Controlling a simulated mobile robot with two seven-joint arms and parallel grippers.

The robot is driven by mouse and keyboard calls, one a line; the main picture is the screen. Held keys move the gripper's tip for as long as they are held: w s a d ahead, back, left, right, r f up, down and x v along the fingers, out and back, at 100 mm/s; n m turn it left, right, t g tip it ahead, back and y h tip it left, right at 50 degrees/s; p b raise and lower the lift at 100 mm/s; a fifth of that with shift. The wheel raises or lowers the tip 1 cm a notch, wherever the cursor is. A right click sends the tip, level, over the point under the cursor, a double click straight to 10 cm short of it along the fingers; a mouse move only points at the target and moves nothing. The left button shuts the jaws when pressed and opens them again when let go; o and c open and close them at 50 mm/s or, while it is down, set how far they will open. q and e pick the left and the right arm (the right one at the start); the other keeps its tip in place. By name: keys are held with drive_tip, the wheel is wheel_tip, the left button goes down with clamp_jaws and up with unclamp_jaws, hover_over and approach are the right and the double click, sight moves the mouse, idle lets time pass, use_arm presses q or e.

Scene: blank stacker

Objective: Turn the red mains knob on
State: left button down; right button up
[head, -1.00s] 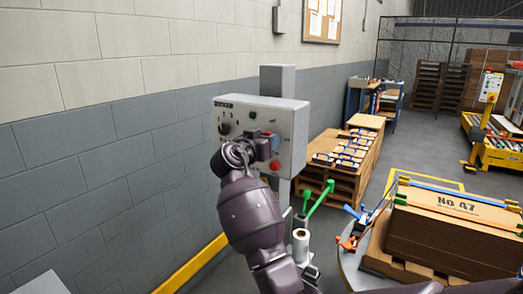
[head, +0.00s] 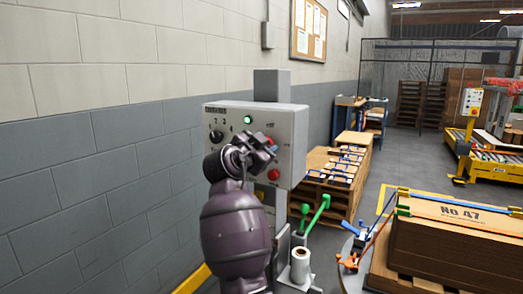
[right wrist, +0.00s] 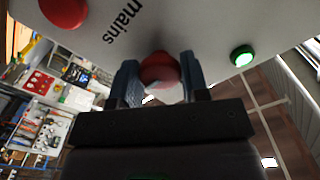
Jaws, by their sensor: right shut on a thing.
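The grey control box (head: 290,123) stands on a post by the wall. The red mains knob (right wrist: 159,68) shows in the right wrist view beside the printed word "mains" (right wrist: 122,26). My right gripper (right wrist: 158,78) is shut on this knob, with one blue-grey finger on each side. In the head view my right gripper (head: 266,147) is against the box front and hides most of the knob. A green lamp (head: 247,119) on the box glows brightly; it also shows lit in the right wrist view (right wrist: 242,55). My left gripper is not in view.
A red button (head: 274,174) sits low on the box and a black dial (head: 216,136) at its left. Green-handled levers (head: 318,210) and a white roll (head: 301,264) stand below right. A strapped carton stack (head: 455,240) stands further right.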

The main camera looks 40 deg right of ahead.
idle(0.5)
drive_tip(key=o, duration=0.9)
drive_tip(key=shift+s+a, duration=0.1)
drive_tip(key=shift+v, duration=3.7)
